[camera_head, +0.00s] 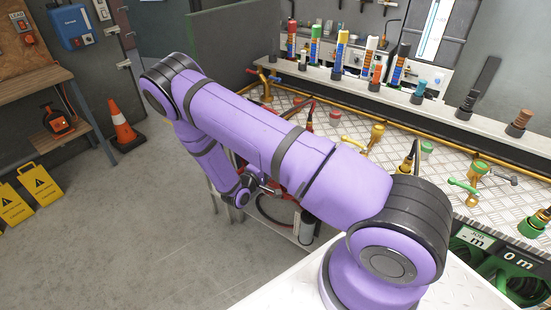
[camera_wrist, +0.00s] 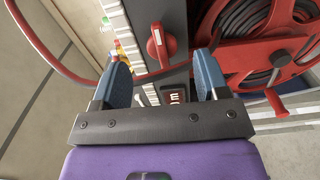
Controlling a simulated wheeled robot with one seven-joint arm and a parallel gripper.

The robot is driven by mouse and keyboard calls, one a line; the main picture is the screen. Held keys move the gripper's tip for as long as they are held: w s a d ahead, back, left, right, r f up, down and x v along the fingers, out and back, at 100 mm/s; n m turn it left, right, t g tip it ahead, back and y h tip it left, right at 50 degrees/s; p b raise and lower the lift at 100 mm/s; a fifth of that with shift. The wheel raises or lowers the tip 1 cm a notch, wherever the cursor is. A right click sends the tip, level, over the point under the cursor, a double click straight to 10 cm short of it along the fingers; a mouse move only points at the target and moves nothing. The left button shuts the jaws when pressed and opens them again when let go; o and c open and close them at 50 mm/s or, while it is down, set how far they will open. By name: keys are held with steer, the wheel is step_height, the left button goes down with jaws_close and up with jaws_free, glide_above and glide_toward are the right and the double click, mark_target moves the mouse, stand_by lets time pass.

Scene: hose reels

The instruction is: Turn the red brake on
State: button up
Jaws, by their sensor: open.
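In the wrist view, a red lever knob (camera_wrist: 155,46), which looks like the red brake, sits on a dark grey post. Its grip runs roughly up and down in the picture. A red hose reel (camera_wrist: 232,57) wound with black hose is right of it. My gripper (camera_wrist: 162,72) is open, with blue-padded fingers on either side of the post in the picture. The knob appears between and beyond the fingertips, and nothing is held. I cannot tell how far away it is. In the head view, my purple arm hides most of the red reel area and the knob.
A red crank handle (camera_wrist: 275,102) juts from the reel, right of my gripper. A red hose (camera_wrist: 55,50) curves on the left. In the head view, the metal bench (camera_head: 345,128) carries several valves. An orange cone (camera_head: 124,130) and yellow signs (camera_head: 40,186) stand left; the floor between is clear.

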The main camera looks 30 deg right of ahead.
steer(key=shift+v, duration=2.6)
steer(key=shift+r, duration=0.1)
steer(key=s+d+r+m+g+y, duration=0.1)
steer(key=s+r+m+g+y, duration=0.25)
steer(key=r, duration=1.05)
steer(key=s+r+m+g+y, duration=0.3)
steer(key=s+r+g+y, duration=0.15)
steer(key=r, duration=1.05)
steer(key=s+a+r+n+t+y, duration=0.1)
steer(key=s+a+r+t+y, duration=0.2)
steer(key=s+r, duration=0.6)
steer(key=s+a+r+n+t+y, duration=0.1)
steer(key=s+a+r+t+y, duration=0.2)
steer(key=s+r+y, duration=0.3)
steer(key=s+r+t, duration=0.1)
steer(key=s+r, duration=0.2)
steer(key=s, duration=0.2)
steer(key=shift+s+a+r+n, duration=0.15)
steer(key=shift+s+r+n, duration=0.2)
steer(key=shift+r, duration=0.05)
